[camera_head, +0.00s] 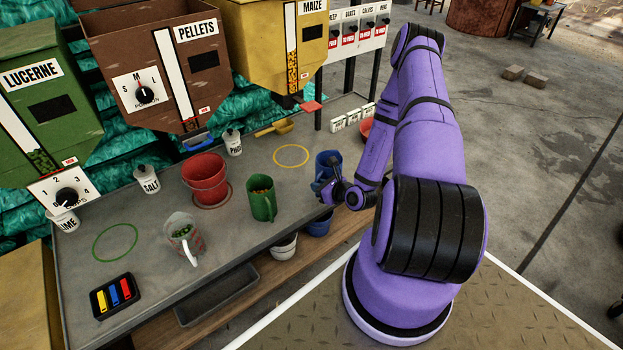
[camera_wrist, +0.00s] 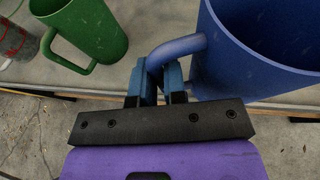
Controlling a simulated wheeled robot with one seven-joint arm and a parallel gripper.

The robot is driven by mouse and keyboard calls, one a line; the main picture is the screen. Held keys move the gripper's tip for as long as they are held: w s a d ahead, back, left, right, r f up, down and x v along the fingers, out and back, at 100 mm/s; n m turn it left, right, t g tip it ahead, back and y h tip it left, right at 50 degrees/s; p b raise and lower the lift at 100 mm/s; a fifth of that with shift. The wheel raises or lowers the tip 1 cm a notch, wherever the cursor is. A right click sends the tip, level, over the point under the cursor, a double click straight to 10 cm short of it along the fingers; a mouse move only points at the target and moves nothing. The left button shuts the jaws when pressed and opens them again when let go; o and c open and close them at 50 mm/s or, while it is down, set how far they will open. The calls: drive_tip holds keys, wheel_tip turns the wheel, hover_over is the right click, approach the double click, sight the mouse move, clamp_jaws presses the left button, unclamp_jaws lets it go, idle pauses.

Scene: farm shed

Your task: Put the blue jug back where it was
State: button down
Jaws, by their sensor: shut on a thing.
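The blue jug (camera_head: 327,162) is at the right part of the grey bench, near its front edge. Its inside looks dark in the wrist view (camera_wrist: 262,50). My gripper (camera_head: 330,190) is shut on the jug's handle, which shows between the fingers in the wrist view (camera_wrist: 158,82). The jug looks upright; I cannot tell whether its base touches the bench. A yellow ring (camera_head: 291,146) is marked on the bench to the left of the jug, with nothing in it. A green ring (camera_head: 94,242) at the far left is also empty.
A green jug (camera_head: 263,205) with contents stands left of my gripper. Feed bins stand behind.

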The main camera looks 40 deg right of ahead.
drive_tip(key=shift+w+d+f, duration=0.55)
drive_tip(key=shift+w+f, duration=0.15)
drive_tip(key=shift+w, duration=0.65)
drive_tip(key=shift+w+d+f, duration=0.55)
drive_tip(key=shift+w+f, duration=0.15)
drive_tip(key=shift+w, duration=0.7)
drive_tip(key=shift+w+d+f, duration=0.55)
drive_tip(key=shift+w+f, duration=0.15)
drive_tip(key=shift+w, duration=0.65)
drive_tip(key=shift+f, duration=0.1)
drive_tip(key=c, duration=1.2)
unclamp_jaws()
